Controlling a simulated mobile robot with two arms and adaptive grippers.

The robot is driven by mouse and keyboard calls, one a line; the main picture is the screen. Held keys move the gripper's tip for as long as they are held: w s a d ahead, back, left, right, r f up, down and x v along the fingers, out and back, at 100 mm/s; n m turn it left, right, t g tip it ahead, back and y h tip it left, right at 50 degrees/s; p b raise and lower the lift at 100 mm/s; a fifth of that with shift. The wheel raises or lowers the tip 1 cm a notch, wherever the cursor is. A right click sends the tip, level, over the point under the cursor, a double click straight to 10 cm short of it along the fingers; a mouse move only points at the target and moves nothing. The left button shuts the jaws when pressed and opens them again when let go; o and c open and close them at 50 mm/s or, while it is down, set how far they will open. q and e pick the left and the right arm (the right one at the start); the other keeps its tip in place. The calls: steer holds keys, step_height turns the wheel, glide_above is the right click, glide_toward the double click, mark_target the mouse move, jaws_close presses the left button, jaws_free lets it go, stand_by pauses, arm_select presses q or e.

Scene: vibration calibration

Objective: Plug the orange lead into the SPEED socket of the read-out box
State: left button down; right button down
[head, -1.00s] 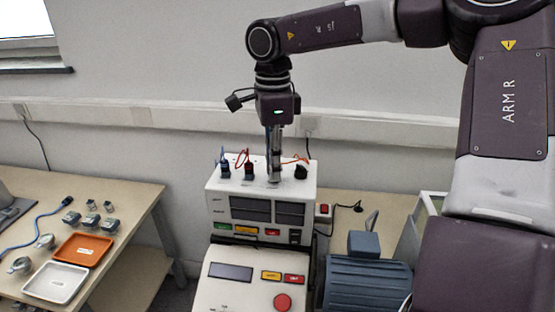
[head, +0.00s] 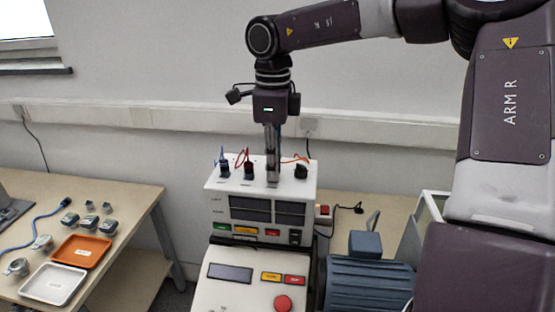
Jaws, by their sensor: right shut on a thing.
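The white read-out box (head: 212,183) stands upright in the middle, with dark displays on its front. Black plugs stand on its top: one with a blue lead (head: 222,153), one with a red-orange lead (head: 240,155), and one at the right (head: 300,171) beside the orange lead (head: 292,161). My right gripper (head: 272,180) points straight down at the top, between the middle and right plugs. It is shut, apparently on the orange lead's end, which its fingers hide. The socket labels are too small to read, so I cannot tell whether the end is seated. My left gripper is not in view.
A console with a red button (head: 283,303) stands in front of the box. A blue-grey motor (head: 368,285) is at the right. The left table carries an orange tray (head: 82,251), a white tray (head: 53,284), a blue cable (head: 38,222) and small parts.

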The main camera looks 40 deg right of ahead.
steer(key=c, duration=1.8)
jaws_free()
steer(key=shift+r, duration=0.1)
steer(key=shift+r+p, duration=2.05)
steer(key=shift+r, duration=0.4)
steer(key=shift+r, duration=0.1)
step_height(320, 180, up, 12)
steer(key=shift+f, duration=0.15)
